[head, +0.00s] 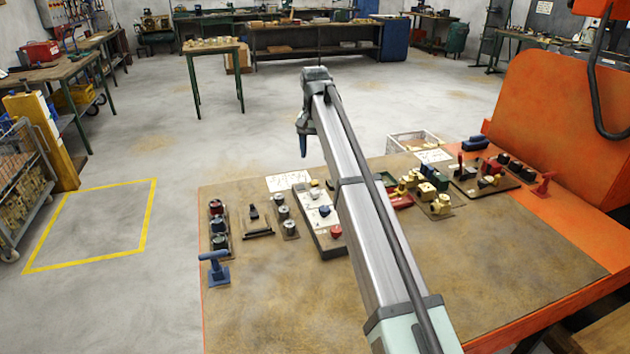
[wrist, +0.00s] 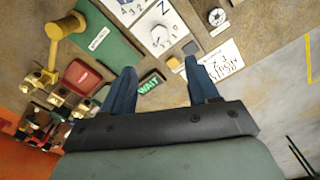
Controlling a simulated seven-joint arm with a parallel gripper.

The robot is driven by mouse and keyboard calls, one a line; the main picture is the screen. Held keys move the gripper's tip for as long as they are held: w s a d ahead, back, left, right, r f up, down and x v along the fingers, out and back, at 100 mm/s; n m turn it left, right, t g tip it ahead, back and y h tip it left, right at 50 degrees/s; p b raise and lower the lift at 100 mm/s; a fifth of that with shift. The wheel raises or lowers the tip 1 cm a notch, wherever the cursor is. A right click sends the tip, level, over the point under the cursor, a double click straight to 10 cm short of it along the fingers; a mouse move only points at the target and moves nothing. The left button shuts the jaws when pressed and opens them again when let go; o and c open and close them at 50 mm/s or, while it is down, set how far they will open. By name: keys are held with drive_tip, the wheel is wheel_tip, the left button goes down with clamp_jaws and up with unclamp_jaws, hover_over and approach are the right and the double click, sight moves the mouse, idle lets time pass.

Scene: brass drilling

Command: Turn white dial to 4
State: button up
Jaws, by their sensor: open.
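The white dial (wrist: 158,36) is a pale round knob on a white plate with dark marks, at the top middle of the wrist view. Its pointer setting is too small to read. My gripper (wrist: 160,66) is open and empty. Its two blue fingers point toward the board, with the dial beyond and between the fingertips, apart from them. In the head view my gripper (head: 303,128) hangs high above the table's far edge, pointing down. There, a long panel (head: 330,245) with white plates, a blue knob (head: 324,210) and a red knob (head: 336,231) is partly hidden by my arm.
A yellow hammer-like knob (wrist: 68,24) stands on a green plate.

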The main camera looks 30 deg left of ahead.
sight(315, 191)
wheel_tip(315, 191, down, 13)
drive_tip(key=shift+f, duration=0.1)
idle(0.5)
drive_tip(key=shift+c, duration=0.3)
drive_tip(key=c, duration=1)
drive_tip(key=shift+n, duration=0.6)
drive_tip(key=o, duration=1.1)
drive_tip(key=shift+c, duration=0.2)
drive_tip(key=shift+r, duration=0.2)
